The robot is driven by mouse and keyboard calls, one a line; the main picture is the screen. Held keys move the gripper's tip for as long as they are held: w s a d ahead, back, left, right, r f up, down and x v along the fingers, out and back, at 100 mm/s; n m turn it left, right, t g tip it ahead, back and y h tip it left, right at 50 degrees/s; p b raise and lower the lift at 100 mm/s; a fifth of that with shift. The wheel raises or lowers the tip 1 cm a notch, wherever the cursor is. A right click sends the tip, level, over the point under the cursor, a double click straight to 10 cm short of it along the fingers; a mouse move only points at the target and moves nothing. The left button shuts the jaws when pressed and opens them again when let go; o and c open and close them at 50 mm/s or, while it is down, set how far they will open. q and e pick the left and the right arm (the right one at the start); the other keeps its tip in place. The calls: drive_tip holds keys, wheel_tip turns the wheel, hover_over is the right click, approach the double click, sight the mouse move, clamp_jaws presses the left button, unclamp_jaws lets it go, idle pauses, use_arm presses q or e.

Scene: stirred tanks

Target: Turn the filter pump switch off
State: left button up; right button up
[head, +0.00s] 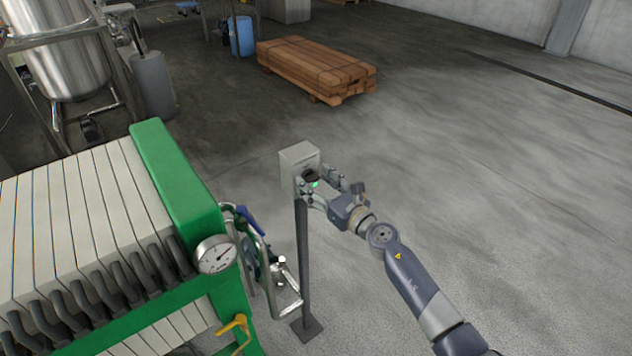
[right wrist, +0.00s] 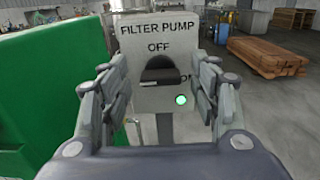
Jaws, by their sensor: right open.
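The filter pump switch box (head: 299,159) is a grey box on a thin post. In the right wrist view its face (right wrist: 147,32) reads "FILTER PUMP" with "OFF" above the knob. A second label right of the knob is partly hidden by a finger. The black rotary knob (right wrist: 160,70) has its bar lying about level, toward that second label. A green lamp (right wrist: 181,99) glows below right of the knob. My right gripper (head: 320,190) is open, its fingers on either side of the knob; I cannot tell whether they touch it. My left gripper is not in view.
A green-framed filter press (head: 178,180) with a pressure gauge (head: 215,254) stands close left of the post (head: 302,250). Pipes with a blue handle (head: 250,220) lie between them. Stacked timber (head: 315,65) lies behind. The floor to the right is clear.

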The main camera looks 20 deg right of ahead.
drive_tip(key=shift+w, duration=0.2)
drive_tip(key=shift+c, duration=0.6)
drive_tip(key=c, duration=1)
drive_tip(key=shift+o, duration=0.2)
drive_tip(key=shift+m, duration=0.3)
drive_tip(key=m+p, duration=0.1)
drive_tip(key=m, duration=0.2)
drive_tip(key=m+p, duration=0.1)
drive_tip(key=m, duration=0.4)
drive_tip(key=shift+d, duration=0.15)
drive_tip(key=m+p, duration=0.1)
drive_tip(key=m, duration=0.3)
drive_tip(key=shift+f+m+p, duration=0.2)
drive_tip(key=shift+m+p, duration=0.15)
drive_tip(key=shift+m, duration=2.35)
drive_tip(key=shift+o, duration=0.2)
